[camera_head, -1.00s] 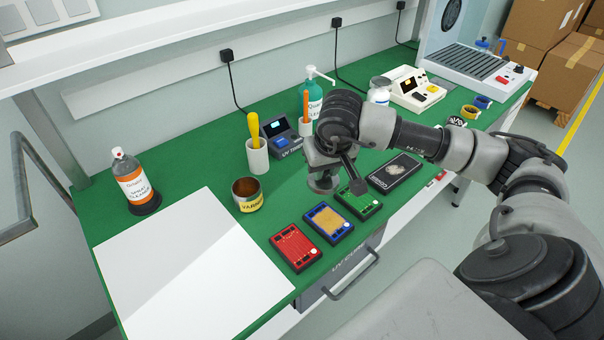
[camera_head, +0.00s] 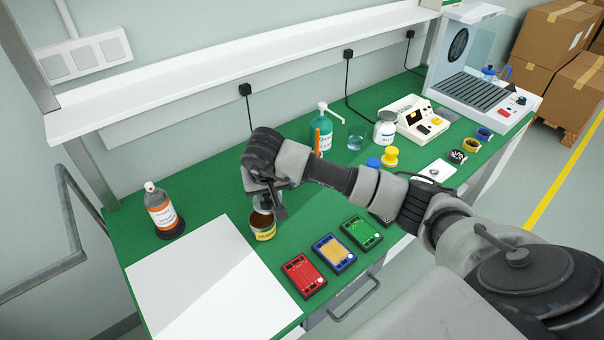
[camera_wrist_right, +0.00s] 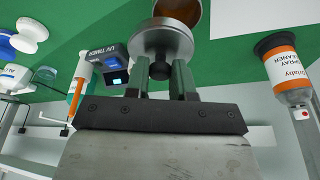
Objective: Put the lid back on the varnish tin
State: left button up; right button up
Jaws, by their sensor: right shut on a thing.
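The varnish tin (camera_head: 264,235) stands open on the green bench, behind the red component box. Its brown inside (camera_wrist_right: 182,14) shows at the top of the right wrist view. My right gripper (camera_wrist_right: 161,78) is shut on the black knob of a round grey metal lid (camera_wrist_right: 160,43). In the head view the gripper (camera_head: 268,192) and lid are just above and close to the tin. The lid partly overlaps the tin in the wrist view, and I cannot tell whether they touch. My left gripper is not in view.
A white sheet (camera_head: 205,275) lies front left, with a spray cleaner bottle (camera_head: 161,211) behind it. Red (camera_head: 303,275), blue (camera_head: 333,253) and green (camera_head: 361,232) boxes line the front edge. A UV timer (camera_wrist_right: 112,62) is near the gripper. A shelf (camera_head: 240,62) runs above the bench.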

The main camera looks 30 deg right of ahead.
aim_at(260, 205)
jog(key=shift+w+a+r, duration=0.15)
jog(key=shift+a, duration=0.2)
jog(key=shift+w+a+r, duration=0.15)
jog(key=shift+a, duration=0.2)
jog(key=shift+w+a+f, duration=0.1)
jog(key=shift+a, duration=0.1)
jog(key=shift+a+f, duration=0.1)
jog(key=shift+f, duration=0.1)
jog(key=shift+f+b, duration=0.75)
jog(key=shift+f, duration=0.8)
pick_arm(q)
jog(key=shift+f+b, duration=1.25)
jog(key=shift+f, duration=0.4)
pick_arm(e)
jog(key=shift+f, duration=1.55)
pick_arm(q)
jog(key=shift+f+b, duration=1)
pick_arm(e)
jog(key=shift+f, duration=0.15)
